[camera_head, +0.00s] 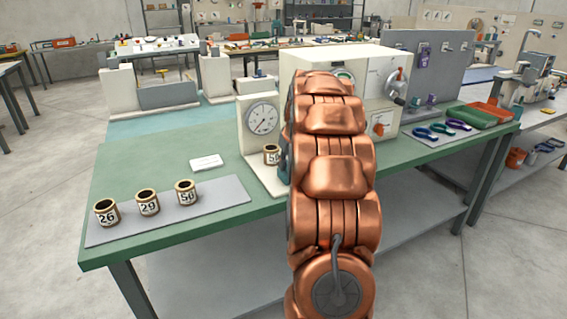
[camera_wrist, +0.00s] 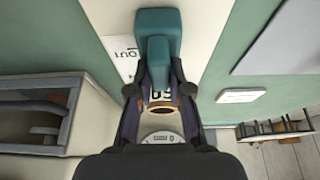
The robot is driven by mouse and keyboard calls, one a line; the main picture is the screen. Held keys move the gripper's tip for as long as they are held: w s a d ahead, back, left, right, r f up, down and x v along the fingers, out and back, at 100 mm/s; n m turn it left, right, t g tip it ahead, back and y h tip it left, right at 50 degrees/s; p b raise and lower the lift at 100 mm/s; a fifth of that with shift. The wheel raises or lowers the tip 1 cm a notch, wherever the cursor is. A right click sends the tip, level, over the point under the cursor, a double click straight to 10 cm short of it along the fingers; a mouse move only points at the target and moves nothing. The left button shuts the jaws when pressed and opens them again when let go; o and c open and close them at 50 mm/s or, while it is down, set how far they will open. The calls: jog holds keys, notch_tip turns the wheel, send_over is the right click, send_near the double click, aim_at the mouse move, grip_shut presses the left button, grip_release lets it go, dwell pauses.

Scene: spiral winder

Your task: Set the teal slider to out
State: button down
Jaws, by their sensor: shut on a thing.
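The teal slider (camera_wrist: 158,24) shows at the top of the wrist view, a block with a narrower upright knob toward me. My gripper (camera_wrist: 159,72) has one finger on each side of the knob and is shut on it. A white label (camera_wrist: 122,55) with dark letters, partly covered, lies beside the slider on the pale base. In the head view my copper arm hides most of the slider and my gripper.
A numbered can stands by the round dial gauge (camera_head: 263,119), just left of my arm; it also shows between my fingers in the wrist view. Several numbered cans stand on a grey mat (camera_head: 225,192) at left. A cream machine housing (camera_head: 360,62) stands behind my arm.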

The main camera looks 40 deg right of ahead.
jog(key=shift+s, duration=0.2)
jog(key=c, duration=1.5)
grip_release()
jog(key=shift+f, duration=0.1)
jog(key=shift+c, duration=0.2)
jog(key=shift+o, duration=0.9)
jog(key=shift+s, duration=0.15)
jog(key=shift+o, duration=1.4)
jog(key=shift+a, duration=0.1)
jog(key=v, duration=1.2)
jog(key=shift+a, duration=0.15)
